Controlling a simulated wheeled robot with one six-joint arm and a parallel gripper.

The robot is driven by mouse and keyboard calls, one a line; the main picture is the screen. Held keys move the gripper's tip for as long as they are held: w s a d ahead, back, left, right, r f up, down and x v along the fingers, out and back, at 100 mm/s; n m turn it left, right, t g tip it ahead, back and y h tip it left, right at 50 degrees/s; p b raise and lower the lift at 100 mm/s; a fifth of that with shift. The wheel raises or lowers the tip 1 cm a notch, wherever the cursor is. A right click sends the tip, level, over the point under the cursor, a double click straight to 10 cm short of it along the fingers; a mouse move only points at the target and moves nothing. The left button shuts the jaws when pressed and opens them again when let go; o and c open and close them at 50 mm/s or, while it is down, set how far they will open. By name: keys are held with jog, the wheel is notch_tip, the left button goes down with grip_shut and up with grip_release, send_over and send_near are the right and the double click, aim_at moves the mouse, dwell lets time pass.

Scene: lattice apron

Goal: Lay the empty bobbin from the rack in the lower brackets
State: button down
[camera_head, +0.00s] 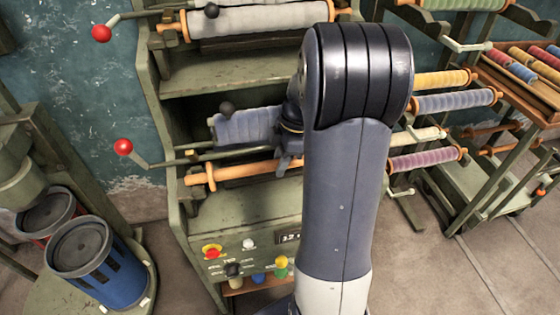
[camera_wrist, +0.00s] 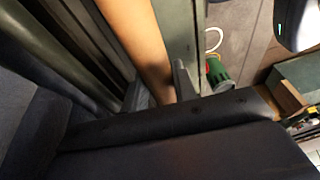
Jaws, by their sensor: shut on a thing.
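The empty bobbin (camera_head: 235,173) is a bare orange-brown wooden rod, lying roughly level across the front of the green machine (camera_head: 180,215). My gripper (camera_head: 288,163) is shut on it near its right part, which my arm partly hides. In the wrist view the bobbin (camera_wrist: 135,35) runs between the two fingers (camera_wrist: 160,92). Its left end is at the lower bracket (camera_head: 188,192); I cannot tell whether it rests in it. The right bracket is hidden behind my arm. A wound grey roll (camera_head: 245,125) sits just above and behind the bobbin.
A red-balled crank (camera_head: 123,147) juts out left of the machine. A pale roll (camera_head: 265,18) hangs in the upper brackets. Control knobs (camera_head: 233,269) are below. The rack with wound bobbins (camera_head: 455,101) stands right. A blue bin (camera_head: 95,262) stands on the left.

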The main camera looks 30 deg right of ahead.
jog(key=shift+f, duration=0.25)
dwell(0.4)
jog(key=c, duration=1.1)
grip_release()
jog(key=shift+o, duration=0.2)
jog(key=v, duration=1.1)
jog(key=shift+f, duration=0.15)
jog(key=x, duration=1)
jog(key=shift+a+f, duration=0.15)
jog(key=shift+f, duration=0.05)
jog(key=shift+r, duration=0.25)
